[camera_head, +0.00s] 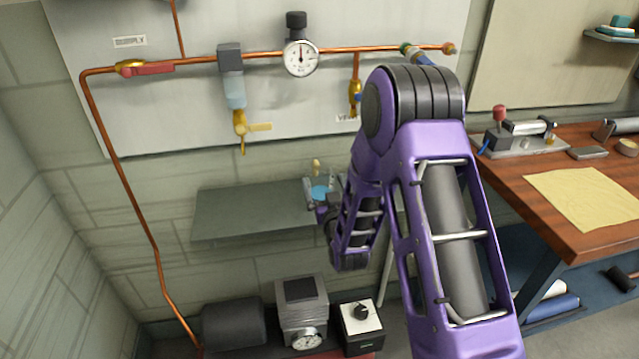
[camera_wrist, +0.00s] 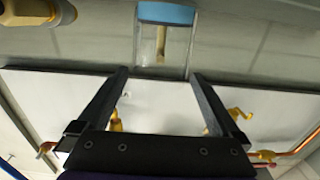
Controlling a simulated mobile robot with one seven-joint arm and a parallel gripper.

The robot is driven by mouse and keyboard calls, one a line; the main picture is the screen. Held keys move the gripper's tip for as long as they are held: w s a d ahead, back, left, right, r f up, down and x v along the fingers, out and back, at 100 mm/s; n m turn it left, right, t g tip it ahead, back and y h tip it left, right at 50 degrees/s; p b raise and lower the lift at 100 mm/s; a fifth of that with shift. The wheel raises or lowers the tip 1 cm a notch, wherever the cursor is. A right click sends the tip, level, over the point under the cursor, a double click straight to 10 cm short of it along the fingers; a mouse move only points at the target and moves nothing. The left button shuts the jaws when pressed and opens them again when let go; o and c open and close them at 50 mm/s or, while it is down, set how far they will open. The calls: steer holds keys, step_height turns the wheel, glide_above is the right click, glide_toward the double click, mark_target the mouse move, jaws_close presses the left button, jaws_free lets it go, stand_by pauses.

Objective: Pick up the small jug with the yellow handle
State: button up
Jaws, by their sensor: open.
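The small jug (camera_head: 320,191) is at the right end of the grey wall shelf (camera_head: 240,215), partly hidden by my arm. It looks clear with blue in its lower part, and a bit of yellow shows above it. In the wrist view the jug (camera_wrist: 178,15) shows its blue band at the top edge and a clear part with a yellow strip, the handle, behind or within it. My gripper (camera_wrist: 158,73) is open, its two dark fingers pointing at the jug. The jug lies ahead of the fingertips, roughly between their lines. In the head view my gripper (camera_head: 312,196) is small and partly hidden beside the jug.
Copper pipes with a gauge (camera_head: 301,58) and a hanging yellow-ended filter (camera_head: 236,92) run on the wall above the shelf. A wooden workbench (camera_head: 560,180) stands at right. Boxes and a dark cylinder (camera_head: 234,322) lie below. The shelf's left part is bare.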

mark_target(318, 167)
steer(key=w, duration=0.2)
steer(key=w+a, duration=0.1)
steer(key=w, duration=0.2)
steer(key=shift+w, duration=0.25)
steer(key=shift+c, duration=0.2)
steer(key=c, duration=1.1)
steer(key=shift+r, duration=0.1)
step_height(318, 167, up, 7)
steer(key=p, duration=0.1)
steer(key=s+d+p, duration=0.1)
steer(key=s+p, duration=0.2)
steer(key=s, duration=0.3)
steer(key=s+d+p, duration=0.1)
steer(key=s+p, duration=0.2)
steer(key=s, duration=0.4)
steer(key=s+d+p, duration=0.2)
steer(key=s+p, duration=0.2)
steer(key=s, duration=0.2)
steer(key=shift+s, duration=0.3)
